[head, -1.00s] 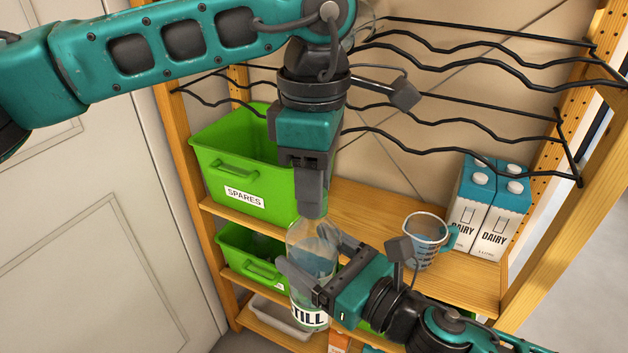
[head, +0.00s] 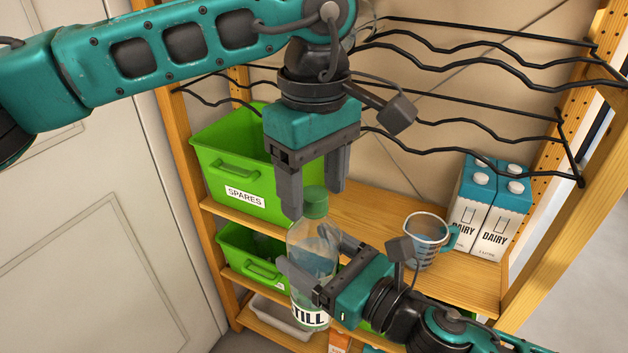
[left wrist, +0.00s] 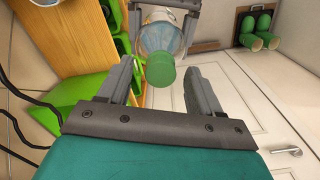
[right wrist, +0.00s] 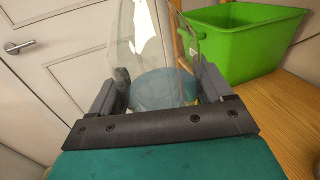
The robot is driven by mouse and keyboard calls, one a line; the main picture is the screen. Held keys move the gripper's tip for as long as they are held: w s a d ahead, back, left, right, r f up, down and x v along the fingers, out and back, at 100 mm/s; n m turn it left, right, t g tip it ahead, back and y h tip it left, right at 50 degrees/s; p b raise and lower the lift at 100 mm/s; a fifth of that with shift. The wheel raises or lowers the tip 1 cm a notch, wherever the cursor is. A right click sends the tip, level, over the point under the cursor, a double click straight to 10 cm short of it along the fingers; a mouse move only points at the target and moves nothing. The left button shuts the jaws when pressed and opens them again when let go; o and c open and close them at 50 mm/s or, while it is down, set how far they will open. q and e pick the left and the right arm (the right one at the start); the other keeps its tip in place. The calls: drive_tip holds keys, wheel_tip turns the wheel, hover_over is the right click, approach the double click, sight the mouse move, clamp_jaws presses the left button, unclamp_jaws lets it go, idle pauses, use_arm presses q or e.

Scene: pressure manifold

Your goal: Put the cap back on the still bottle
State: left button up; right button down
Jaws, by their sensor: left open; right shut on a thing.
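The still bottle (head: 314,254) is clear, with a label reading "TILL" in view, and stands upright in my right gripper (head: 318,262), whose jaws are shut around its body. The bottle also fills the middle of the right wrist view (right wrist: 160,60). The green cap (head: 315,202) sits on top of the bottle's neck; I cannot tell how tightly. My left gripper (head: 318,200) is open just above, its fingers apart on both sides of the cap. In the left wrist view the cap (left wrist: 160,70) shows between the open fingers, touching neither.
A green SPARES bin (head: 235,165) stands on the shelf behind, with another green bin (head: 250,258) below. A measuring jug (head: 426,238) and dairy cartons (head: 490,210) stand to the right. Black wire racks (head: 470,120) hang above. Bare shelf (head: 375,215) lies behind the bottle.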

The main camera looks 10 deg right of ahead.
use_arm(q)
drive_tip(key=shift+r, duration=0.15)
use_arm(e)
drive_tip(key=shift+r, duration=0.15)
use_arm(q)
wheel_tip(320, 180, up, 12)
idle(0.6)
